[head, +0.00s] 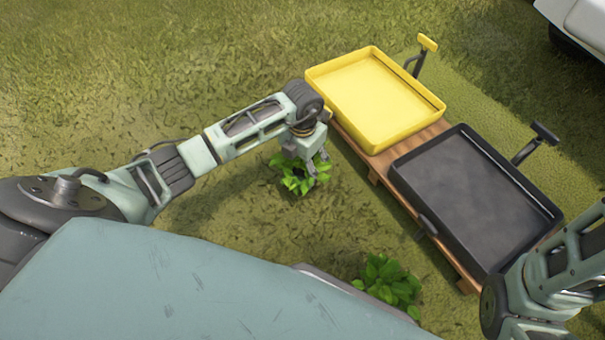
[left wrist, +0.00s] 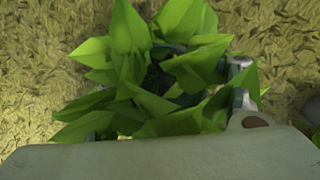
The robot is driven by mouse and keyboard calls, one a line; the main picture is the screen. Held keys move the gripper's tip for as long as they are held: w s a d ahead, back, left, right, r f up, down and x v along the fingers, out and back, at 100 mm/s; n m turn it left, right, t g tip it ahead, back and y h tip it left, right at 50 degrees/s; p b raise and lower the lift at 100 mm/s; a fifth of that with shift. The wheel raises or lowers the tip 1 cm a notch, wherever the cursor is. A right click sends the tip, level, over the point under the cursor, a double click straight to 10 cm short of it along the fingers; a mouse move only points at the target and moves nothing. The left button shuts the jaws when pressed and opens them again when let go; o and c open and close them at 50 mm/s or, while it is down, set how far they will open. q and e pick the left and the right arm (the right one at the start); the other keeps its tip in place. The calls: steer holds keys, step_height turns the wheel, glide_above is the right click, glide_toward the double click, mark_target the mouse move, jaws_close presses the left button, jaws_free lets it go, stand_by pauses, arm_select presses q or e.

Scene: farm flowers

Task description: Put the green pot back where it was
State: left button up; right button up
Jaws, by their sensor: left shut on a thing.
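A leafy green plant (head: 299,184) is under my left gripper (head: 305,160) in the head view, over the grass left of the trays. The gripper is shut on the plant's pot, which the leaves and fingers mostly hide, so its colour cannot be told. In the left wrist view the plant's leaves (left wrist: 170,85) fill the middle, with parts of the fingers showing among them. A second leafy plant (head: 388,281) stands on the grass near my base; its pot is hidden too. My right arm shows at the lower right, but its gripper is out of view.
A yellow tray (head: 433,97) and a black tray (head: 405,184), both empty, rest on a low wooden pallet (head: 350,143) at the right. A white object (head: 580,22) is at the top right corner. Open grass lies left of the pallet and between the two plants.

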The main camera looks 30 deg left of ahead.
mark_target(303, 169)
arm_select(q)
step_height(303, 169, down, 4)
steer(key=shift+r+b, duration=0.25)
steer(key=shift+b, duration=0.85)
steer(key=shift+r, duration=0.2)
steer(key=shift+f, duration=0.2)
steer(key=o, duration=1.4)
steer(key=shift+r, duration=0.1)
